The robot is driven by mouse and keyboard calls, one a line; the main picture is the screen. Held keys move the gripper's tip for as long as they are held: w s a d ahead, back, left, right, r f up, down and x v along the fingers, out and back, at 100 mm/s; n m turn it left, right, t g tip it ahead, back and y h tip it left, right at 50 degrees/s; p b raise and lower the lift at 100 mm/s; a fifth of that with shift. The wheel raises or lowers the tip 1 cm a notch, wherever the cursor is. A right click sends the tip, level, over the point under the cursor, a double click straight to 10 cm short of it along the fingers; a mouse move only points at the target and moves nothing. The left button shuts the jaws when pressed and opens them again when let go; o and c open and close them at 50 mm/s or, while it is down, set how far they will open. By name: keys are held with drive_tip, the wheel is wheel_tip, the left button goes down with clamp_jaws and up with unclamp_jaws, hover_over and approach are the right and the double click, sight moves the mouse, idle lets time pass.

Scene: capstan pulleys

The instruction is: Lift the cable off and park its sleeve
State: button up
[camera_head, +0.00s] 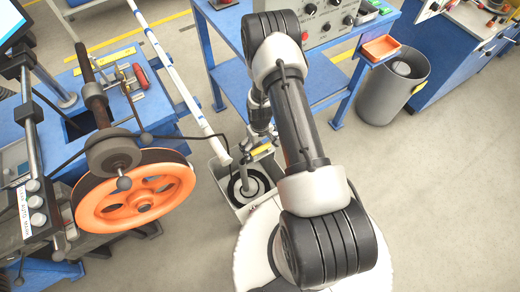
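A thin black cable (190,137) runs from near the shaft of an orange spoked wheel (135,197) at the left. It passes right, toward a grey open bin (222,181) on the floor in the middle. Dark round coils (247,189) with a grey post lie in that bin. My gripper (262,142) hangs above the bin's back edge, partly hidden by my own arm. Its fingers are too small to tell whether they hold anything. A small yellow piece (262,149) shows beside it. I cannot make out a sleeve for certain.
A white pole (180,85) slants down to the bin. A blue bench (325,88) with a grey control box (322,20) and an orange tray (381,48) stands behind. A grey waste bin (392,88) stands right.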

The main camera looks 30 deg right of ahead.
drive_tip(key=c, duration=1.1)
